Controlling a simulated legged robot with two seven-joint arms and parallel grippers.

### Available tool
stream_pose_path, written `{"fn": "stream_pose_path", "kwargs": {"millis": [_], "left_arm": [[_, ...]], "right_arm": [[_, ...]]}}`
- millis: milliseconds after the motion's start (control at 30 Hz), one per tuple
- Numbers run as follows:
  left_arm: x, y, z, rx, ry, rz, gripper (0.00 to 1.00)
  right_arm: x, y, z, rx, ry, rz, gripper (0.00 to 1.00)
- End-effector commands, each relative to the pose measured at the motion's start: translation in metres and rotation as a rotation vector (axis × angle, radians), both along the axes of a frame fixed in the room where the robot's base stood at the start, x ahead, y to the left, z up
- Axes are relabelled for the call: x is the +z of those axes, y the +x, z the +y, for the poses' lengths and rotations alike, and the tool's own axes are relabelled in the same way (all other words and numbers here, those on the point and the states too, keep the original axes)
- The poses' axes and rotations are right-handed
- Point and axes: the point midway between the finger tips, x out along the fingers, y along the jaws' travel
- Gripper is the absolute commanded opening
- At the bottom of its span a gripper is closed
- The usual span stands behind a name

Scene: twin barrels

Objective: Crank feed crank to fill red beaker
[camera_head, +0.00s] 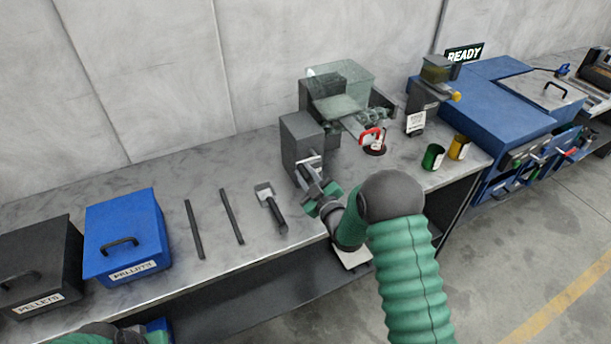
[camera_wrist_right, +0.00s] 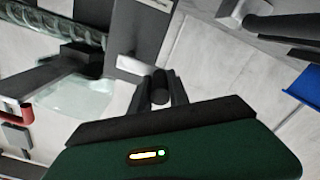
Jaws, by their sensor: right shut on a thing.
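My right gripper (camera_head: 318,184) is at the front of the grey feed housing (camera_head: 302,138). In the right wrist view its fingers (camera_wrist_right: 160,92) are shut on a dark round crank handle (camera_wrist_right: 160,84). The crank arm is mostly hidden by the gripper in the head view. A clear hopper (camera_head: 345,78) stands behind the housing. A red curved piece (camera_head: 371,134) sits on a dark round base below the clear spiral feed tube (camera_head: 374,117). I cannot tell whether this is the red beaker, or its contents. Only part of my left arm shows at the bottom left; its gripper is out of view.
A green beaker (camera_head: 433,156) and a yellow beaker (camera_head: 459,147) stand to the right, near a blue machine (camera_head: 495,108). Black (camera_head: 38,262) and blue (camera_head: 125,233) pellet boxes stand left. Two dark rods and a scoop-like tool (camera_head: 270,207) lie between.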

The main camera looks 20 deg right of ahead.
Motion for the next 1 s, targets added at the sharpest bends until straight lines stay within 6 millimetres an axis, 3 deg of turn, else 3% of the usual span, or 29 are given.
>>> {"fn": "stream_pose_path", "kwargs": {"millis": [367, 400, 533, 867, 1000], "left_arm": [[0.000, 0.000, 0.000, 0.000, 0.000, 0.000, 0.36], [0.000, 0.000, 0.000, 0.000, 0.000, 0.000, 0.36], [0.000, 0.000, 0.000, 0.000, 0.000, 0.000, 0.36], [-0.001, 0.000, 0.000, 0.000, 0.000, 0.000, 0.36], [-0.005, 0.000, 0.000, 0.000, 0.000, 0.000, 0.36]], "right_arm": [[-0.002, -0.001, 0.000, 0.000, -0.002, 0.006, 0.00], [-0.002, -0.001, 0.000, 0.000, -0.002, 0.006, 0.27], [-0.002, -0.001, 0.000, 0.000, -0.002, 0.005, 0.43], [-0.001, -0.003, 0.000, 0.001, -0.002, 0.003, 0.43], [-0.003, -0.023, -0.002, -0.001, -0.001, 0.004, 0.43]]}}
